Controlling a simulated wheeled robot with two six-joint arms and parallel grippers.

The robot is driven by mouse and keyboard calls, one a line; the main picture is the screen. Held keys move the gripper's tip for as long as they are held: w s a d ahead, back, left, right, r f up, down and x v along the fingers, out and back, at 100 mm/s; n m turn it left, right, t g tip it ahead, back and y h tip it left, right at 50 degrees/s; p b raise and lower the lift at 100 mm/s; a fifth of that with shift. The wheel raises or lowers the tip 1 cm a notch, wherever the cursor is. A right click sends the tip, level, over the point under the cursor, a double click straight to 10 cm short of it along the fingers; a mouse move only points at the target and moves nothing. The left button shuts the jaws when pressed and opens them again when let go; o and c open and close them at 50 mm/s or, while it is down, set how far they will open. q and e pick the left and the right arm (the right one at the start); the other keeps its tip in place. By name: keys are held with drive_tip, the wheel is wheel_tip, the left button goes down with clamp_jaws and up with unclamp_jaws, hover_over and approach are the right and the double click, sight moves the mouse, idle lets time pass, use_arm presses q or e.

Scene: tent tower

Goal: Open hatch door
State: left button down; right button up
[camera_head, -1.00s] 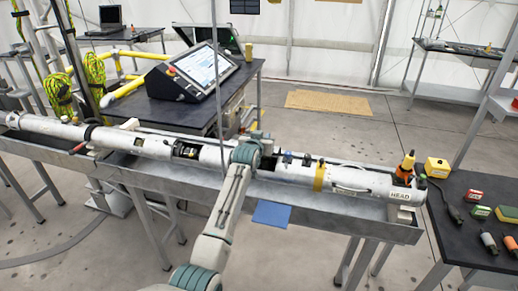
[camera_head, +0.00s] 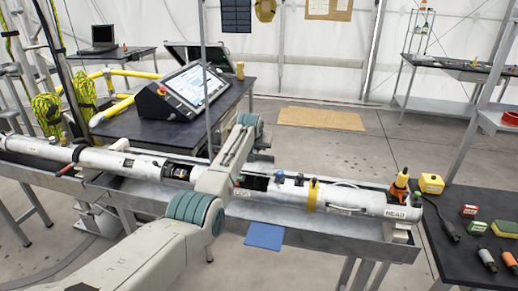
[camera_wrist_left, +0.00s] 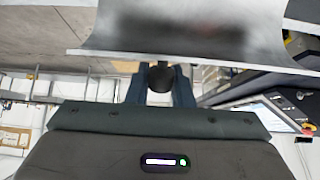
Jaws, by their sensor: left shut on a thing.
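The long white tube (camera_head: 350,200) marked HEAD lies in its metal trough. A dark opening (camera_head: 256,183) shows in its top, just right of my arm. In the left wrist view, a curved pale metal panel (camera_wrist_left: 165,40), apparently the hatch door, fills the top. My left gripper (camera_wrist_left: 160,78) is shut on a small dark round handle (camera_wrist_left: 160,78) below that panel. In the head view, my left arm crosses in front of the tube and its wrist hides the fingers and most of the door. My right gripper is in neither view.
The metal trough (camera_head: 330,238) runs along under the tube, with a blue sheet (camera_head: 265,236) at its front edge. A console screen (camera_head: 196,90) stands on the dark bench behind. A table with tools (camera_head: 470,250) is at the right.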

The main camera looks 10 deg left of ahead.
use_arm(q)
drive_tip(key=shift+w+f+g, duration=0.15)
drive_tip(key=shift+f+g, duration=0.25)
drive_tip(key=shift+f, duration=0.15)
drive_tip(key=shift+f+b, duration=0.1)
drive_tip(key=shift+b, duration=0.2)
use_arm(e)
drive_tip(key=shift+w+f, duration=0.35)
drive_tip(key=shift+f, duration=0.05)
use_arm(q)
drive_tip(key=shift+f, duration=0.15)
drive_tip(key=c, duration=1.4)
unclamp_jaws()
drive_tip(key=shift+o, duration=0.6)
drive_tip(key=shift+w, duration=0.2)
drive_tip(key=shift+r, duration=0.35)
drive_tip(key=shift+v, duration=0.8)
drive_tip(key=b+v, duration=0.2)
drive_tip(key=v, duration=0.7)
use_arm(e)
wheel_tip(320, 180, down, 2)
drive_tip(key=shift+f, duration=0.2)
